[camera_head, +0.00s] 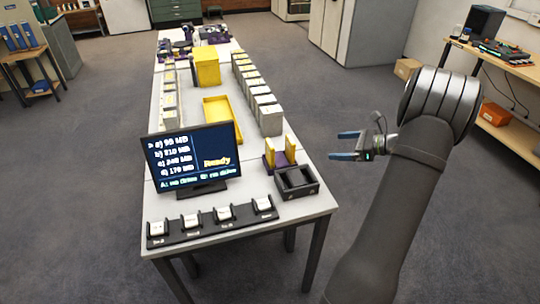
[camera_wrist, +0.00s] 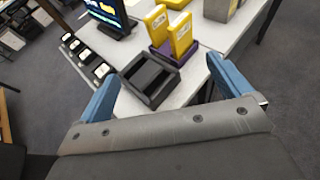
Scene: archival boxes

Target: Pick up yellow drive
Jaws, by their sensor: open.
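Two yellow drives stand upright in a purple holder (camera_head: 281,164) near the table's right edge, a left drive (camera_head: 270,152) and a right drive (camera_head: 291,148). In the wrist view the left drive (camera_wrist: 156,24) and the right drive (camera_wrist: 180,34) stand side by side in the purple base (camera_wrist: 173,54), beyond my jaws. My gripper (camera_head: 347,145) has blue fingers spread apart with nothing between them. It is off the right side of the table, to the right of the drives. In the wrist view its fingertips (camera_wrist: 170,82) frame a dark open tray.
The black tray (camera_head: 297,194) sits just in front of the holder. A monitor (camera_head: 195,157) and a row of switches (camera_head: 212,221) stand to the left. Grey boxes (camera_head: 268,115) line the right edge behind. A yellow tray (camera_head: 222,118) and yellow box (camera_head: 206,67) lie further back.

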